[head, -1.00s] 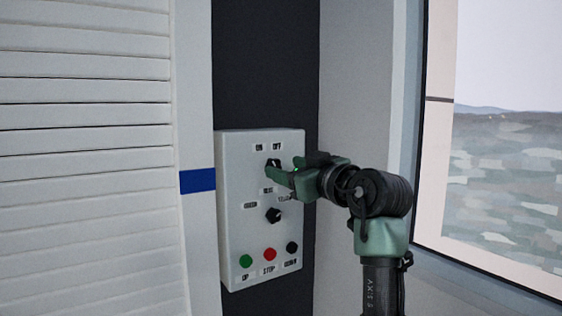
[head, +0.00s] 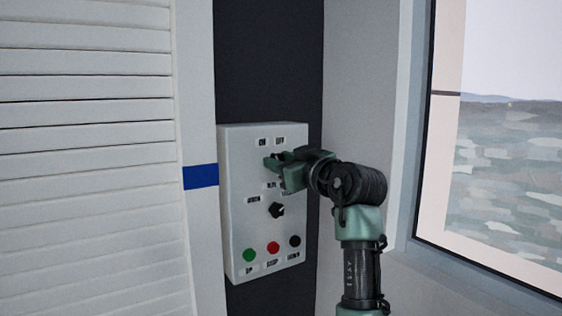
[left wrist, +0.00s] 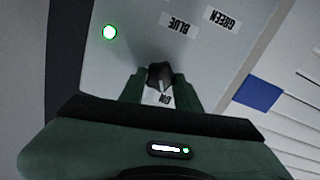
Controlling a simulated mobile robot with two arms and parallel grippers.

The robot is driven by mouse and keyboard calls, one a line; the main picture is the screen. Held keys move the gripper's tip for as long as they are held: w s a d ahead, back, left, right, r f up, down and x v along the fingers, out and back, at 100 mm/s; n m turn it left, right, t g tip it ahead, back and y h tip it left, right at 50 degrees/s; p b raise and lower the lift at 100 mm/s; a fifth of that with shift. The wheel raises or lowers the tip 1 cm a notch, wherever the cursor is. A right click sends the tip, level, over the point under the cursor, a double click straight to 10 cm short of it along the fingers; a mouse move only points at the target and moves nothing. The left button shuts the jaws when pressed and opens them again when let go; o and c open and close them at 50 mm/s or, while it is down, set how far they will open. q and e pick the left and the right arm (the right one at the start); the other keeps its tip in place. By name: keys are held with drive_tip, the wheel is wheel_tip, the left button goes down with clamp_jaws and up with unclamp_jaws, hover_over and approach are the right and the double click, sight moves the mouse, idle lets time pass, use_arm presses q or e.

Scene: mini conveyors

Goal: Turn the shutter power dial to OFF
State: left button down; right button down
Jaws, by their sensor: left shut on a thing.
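The shutter power dial (left wrist: 158,75) is a small black knob between the fingers of my left gripper (left wrist: 160,90) in the left wrist view. The fingers are shut on it. Part of the ON label (left wrist: 164,98) shows beside the knob, upside down there; a light pointer line on the knob lies near it. In the head view my left gripper (head: 278,166) is at the upper part of the white control panel (head: 237,220) and hides most of the dial. The ON label (head: 263,142) and OFF label (head: 280,141) sit above it. My right gripper is not in view.
A second black dial (head: 277,210) sits lower on the panel, below colour labels. A green button (head: 250,256), a red button (head: 273,248) and a black button (head: 295,241) line the bottom. White slats (head: 85,120) stand left, a window (head: 505,150) right.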

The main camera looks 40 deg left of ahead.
use_arm(q)
drive_tip(key=shift+m, duration=0.4)
drive_tip(key=shift+r+m+p, duration=0.15)
drive_tip(key=shift+m+p, duration=0.45)
drive_tip(key=shift+m, duration=0.3)
drive_tip(key=m+p, duration=0.1)
drive_tip(key=m, duration=0.1)
drive_tip(key=shift+m, duration=0.4)
drive_tip(key=m+p, duration=0.2)
drive_tip(key=m, duration=0.2)
drive_tip(key=shift+w+d, duration=0.1)
drive_tip(key=shift+w, duration=0.05)
drive_tip(key=shift+m+p, duration=1)
drive_tip(key=shift+m, duration=0.3)
drive_tip(key=c, duration=1)
unclamp_jaws()
drive_tip(key=shift+w, duration=0.1)
